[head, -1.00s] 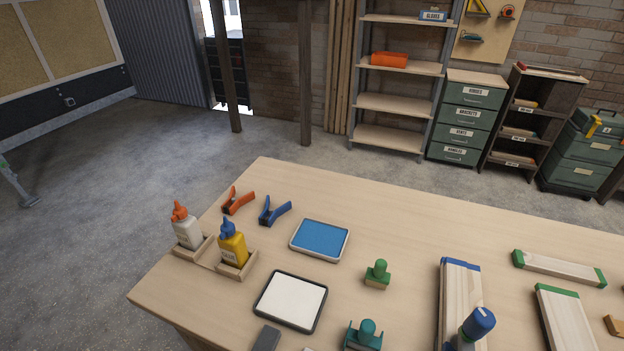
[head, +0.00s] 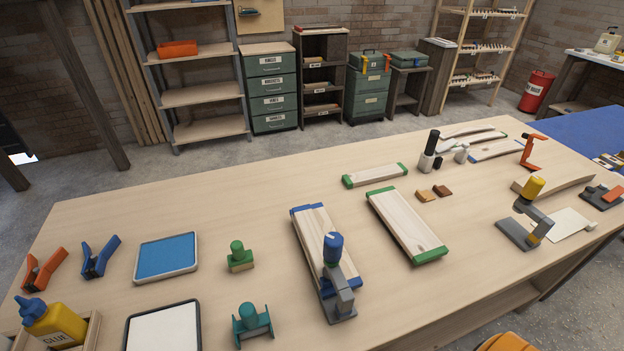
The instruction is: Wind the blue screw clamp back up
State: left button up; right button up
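The blue screw clamp (head: 335,280) has a blue cylindrical handle on top and a grey metal body. It stands upright at the near end of a pair of pale boards with blue ends (head: 313,228). Its grey foot is on the table near the boards' front end. I cannot tell whether its screw presses on the boards. Neither of my grippers is in view.
The wooden table (head: 210,212) also holds a yellow-topped clamp (head: 533,205), an orange clamp (head: 531,150), green-ended boards (head: 405,222), a teal stamp (head: 252,322), a green stamp (head: 239,256) and a blue pad (head: 167,256). Shelves and cabinets stand behind.

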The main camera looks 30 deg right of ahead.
aim_at(333, 251)
jog(key=z, duration=1.05)
jog(key=l+u, duration=0.35)
jog(key=i+l+u, duration=0.1)
jog(key=l+u, duration=0.2)
jog(key=l, duration=0.25)
